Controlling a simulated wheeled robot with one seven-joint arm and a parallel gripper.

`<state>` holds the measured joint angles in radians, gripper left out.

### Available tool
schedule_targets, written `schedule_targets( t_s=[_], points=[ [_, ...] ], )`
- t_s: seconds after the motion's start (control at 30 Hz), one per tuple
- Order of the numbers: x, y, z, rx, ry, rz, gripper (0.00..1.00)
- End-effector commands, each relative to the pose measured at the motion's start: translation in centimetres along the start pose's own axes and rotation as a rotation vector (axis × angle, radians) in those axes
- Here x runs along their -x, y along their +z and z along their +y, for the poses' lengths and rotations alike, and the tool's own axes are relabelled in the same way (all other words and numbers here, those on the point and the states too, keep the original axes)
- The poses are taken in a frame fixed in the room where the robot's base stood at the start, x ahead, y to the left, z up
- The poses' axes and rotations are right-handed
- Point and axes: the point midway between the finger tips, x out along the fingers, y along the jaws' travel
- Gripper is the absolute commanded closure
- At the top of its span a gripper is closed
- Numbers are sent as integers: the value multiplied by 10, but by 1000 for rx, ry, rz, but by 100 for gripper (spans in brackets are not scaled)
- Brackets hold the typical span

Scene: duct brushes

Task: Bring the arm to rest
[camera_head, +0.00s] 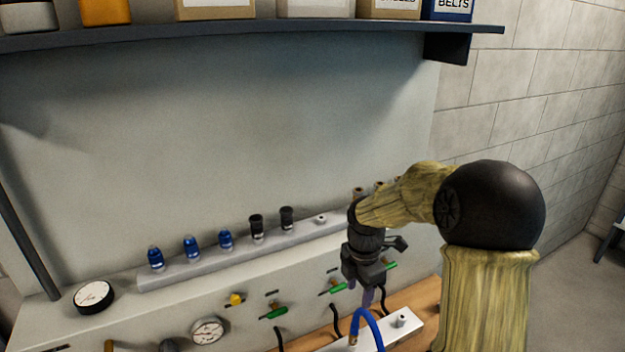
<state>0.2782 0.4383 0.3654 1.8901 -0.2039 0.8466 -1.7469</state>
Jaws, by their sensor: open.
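My arm comes in from the right and bends down at a black joint. My gripper (363,293) points down in front of the panel (205,315), at the lower right. It is open. Its fingers are small and partly dark, and I see nothing clearly held between them. A blue hose (372,328) curves just below the fingertips. I cannot tell whether they touch it.
A grey rail (185,272) holds several blue and black fittings. Gauges (94,297), green-handled valves (273,311) and black hooks are on the panel. A white block (402,322) sits on a wooden surface. A loaded shelf (250,36) hangs above.

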Motion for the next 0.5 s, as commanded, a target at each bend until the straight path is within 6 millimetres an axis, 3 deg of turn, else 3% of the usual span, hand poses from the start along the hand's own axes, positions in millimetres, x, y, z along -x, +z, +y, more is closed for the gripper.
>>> schedule_targets(
  t_s=[0.17, 0.5],
  points=[
    [1, -9, -15, -191, 17, -13, 52],
    [1, -31, -68, -874, 100, -9, 52]
  ],
)
